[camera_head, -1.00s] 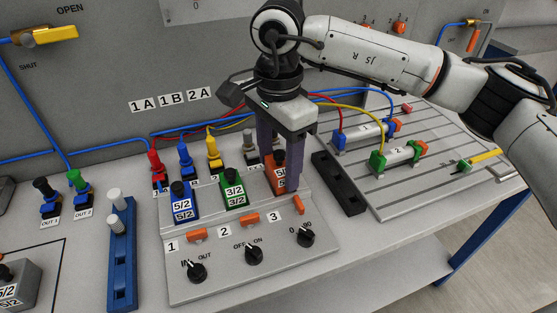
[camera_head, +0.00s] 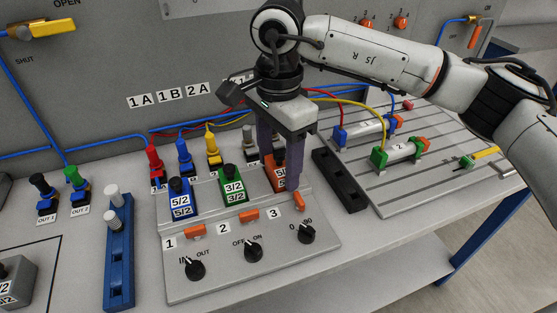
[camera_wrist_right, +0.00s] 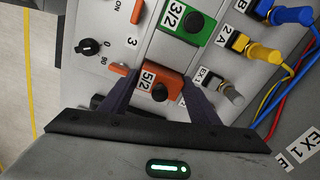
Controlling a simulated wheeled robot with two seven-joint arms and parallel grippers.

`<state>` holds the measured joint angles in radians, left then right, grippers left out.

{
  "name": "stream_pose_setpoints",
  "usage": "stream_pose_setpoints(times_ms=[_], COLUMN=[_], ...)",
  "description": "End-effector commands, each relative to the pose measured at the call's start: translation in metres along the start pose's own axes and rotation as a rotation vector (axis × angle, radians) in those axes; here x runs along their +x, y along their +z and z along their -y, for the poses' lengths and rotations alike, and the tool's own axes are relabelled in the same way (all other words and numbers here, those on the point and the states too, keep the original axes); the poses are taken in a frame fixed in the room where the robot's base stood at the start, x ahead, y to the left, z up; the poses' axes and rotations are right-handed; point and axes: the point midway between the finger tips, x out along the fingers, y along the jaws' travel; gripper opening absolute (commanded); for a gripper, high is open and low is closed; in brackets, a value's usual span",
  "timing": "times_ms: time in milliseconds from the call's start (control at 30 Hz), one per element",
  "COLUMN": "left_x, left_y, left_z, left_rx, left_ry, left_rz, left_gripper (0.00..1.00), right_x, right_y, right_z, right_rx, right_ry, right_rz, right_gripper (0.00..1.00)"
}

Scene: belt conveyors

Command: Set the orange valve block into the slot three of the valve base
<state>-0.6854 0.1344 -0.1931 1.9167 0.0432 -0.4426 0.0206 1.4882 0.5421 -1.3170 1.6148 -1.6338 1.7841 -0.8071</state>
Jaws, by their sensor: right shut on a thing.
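The orange valve block (camera_head: 274,178), labelled 5/2, is at slot three of the grey valve base (camera_head: 240,279), partly hidden by my right gripper (camera_head: 280,182). In the right wrist view the orange block (camera_wrist_right: 157,84) sits between the two fingers of my right gripper (camera_wrist_right: 158,95), which is shut on it. It stands in line with the green 3/2 block (camera_head: 233,184) and the blue 5/2 block (camera_head: 182,200) on the base. I cannot tell whether it is fully seated, as its underside is hidden. My left gripper is not in view.
A black rail (camera_head: 338,181) lies right of the base. A blue rack (camera_head: 119,260) with white-topped parts stands left. Red, blue and yellow connectors (camera_head: 213,148) stand behind the blocks. A slotted plate with cylinders (camera_head: 400,151) is at the right. Knobs (camera_head: 253,252) line the base's front.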

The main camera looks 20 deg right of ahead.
Motion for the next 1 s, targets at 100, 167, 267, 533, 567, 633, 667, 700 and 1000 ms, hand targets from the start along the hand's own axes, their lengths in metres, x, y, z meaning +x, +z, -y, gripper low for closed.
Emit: stream_pose_setpoints(times_ms=[100, 167, 267, 533, 567, 633, 667, 700, 1000], left_x=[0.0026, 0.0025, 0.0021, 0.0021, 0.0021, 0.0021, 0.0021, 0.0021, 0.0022], left_y=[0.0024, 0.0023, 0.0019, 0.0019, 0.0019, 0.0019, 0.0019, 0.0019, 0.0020], left_z=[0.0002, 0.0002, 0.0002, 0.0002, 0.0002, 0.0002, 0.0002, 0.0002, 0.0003], left_rx=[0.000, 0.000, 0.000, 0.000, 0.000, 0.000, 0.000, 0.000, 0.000], left_ry=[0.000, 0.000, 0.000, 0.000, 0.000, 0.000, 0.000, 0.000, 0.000], left_rz=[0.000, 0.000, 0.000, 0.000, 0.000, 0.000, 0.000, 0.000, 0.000], left_gripper=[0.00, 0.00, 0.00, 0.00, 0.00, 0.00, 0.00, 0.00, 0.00], right_x=[0.0032, 0.0030, 0.0026, 0.0031, 0.0033, 0.0036, 0.0038, 0.0039, 0.0053], right_y=[0.0002, 0.0002, 0.0002, 0.0003, 0.0003, 0.0004, 0.0004, 0.0004, 0.0005], right_z=[0.0001, 0.0001, 0.0001, -0.0011, -0.0013, -0.0019, -0.0022, -0.0025, -0.0034], right_rx=[0.000, 0.000, 0.000, -0.001, -0.002, -0.003, -0.003, -0.003, -0.004], right_ry=[-0.001, -0.001, -0.001, 0.004, 0.005, 0.007, 0.008, 0.009, 0.013], right_rz=[0.000, 0.000, 0.000, 0.000, 0.000, 0.000, -0.001, -0.001, -0.001], right_gripper=[0.29, 0.29, 0.29, 0.78, 0.78, 0.78, 0.78, 0.78, 0.74])
